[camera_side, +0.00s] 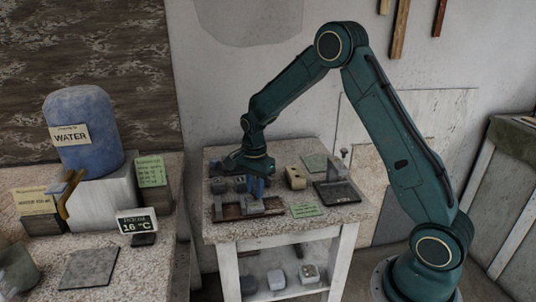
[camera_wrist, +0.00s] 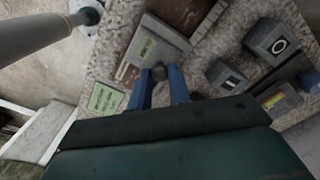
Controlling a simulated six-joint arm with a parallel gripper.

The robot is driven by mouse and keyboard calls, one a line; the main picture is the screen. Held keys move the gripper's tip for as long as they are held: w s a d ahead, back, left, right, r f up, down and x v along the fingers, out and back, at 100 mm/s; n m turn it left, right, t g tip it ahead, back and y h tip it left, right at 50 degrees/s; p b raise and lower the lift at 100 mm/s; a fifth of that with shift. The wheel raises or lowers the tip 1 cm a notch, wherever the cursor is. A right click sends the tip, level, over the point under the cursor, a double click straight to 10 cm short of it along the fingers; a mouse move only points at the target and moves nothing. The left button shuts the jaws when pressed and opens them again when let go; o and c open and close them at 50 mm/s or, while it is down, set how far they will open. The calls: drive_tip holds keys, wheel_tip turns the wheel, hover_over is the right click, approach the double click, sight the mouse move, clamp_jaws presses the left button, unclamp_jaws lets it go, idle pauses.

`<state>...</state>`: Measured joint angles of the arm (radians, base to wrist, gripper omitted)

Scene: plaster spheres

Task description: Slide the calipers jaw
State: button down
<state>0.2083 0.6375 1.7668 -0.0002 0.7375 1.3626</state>
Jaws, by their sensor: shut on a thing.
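The calipers appear to be the brown rail (camera_side: 233,212) with grey blocks along the front of the small table in the side view. In the wrist view, part of the brown rail (camera_wrist: 211,19) shows beside a grey block with a green label (camera_wrist: 149,46), which looks like the sliding jaw. My gripper (camera_side: 257,190) points down over the rail. The gripper body hides the area below the fingers.
Several grey blocks (camera_wrist: 270,41) with markings stand near the rail. A tan block with holes (camera_side: 296,178) and a dark plate with a post (camera_side: 338,193) stand to the right. A green card (camera_side: 307,211) lies at the table's front edge. A blue water container (camera_side: 85,145) stands left.

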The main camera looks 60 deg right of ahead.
sight(255, 191)
drive_tip(key=c, duration=1.3)
unclamp_jaws()
wheel_tip(255, 191, up, 14)
drive_tip(key=s+a+r+n+t, duration=0.1)
drive_tip(key=s+a+r+n, duration=0.2)
drive_tip(key=s+r+n, duration=0.3)
drive_tip(key=s+a+r+n+t, duration=0.2)
drive_tip(key=s+a+r+n, duration=0.15)
drive_tip(key=s, duration=0.45)
drive_tip(key=s+a+f+n+t, duration=0.1)
drive_tip(key=s+a+n+t, duration=0.1)
drive_tip(key=s+n, duration=0.6)
drive_tip(key=s+a, duration=0.1)
drive_tip(key=s, duration=0.5)
drive_tip(key=shift+s+a+f+t, duration=0.15)
drive_tip(key=shift+s+f+t, duration=0.15)
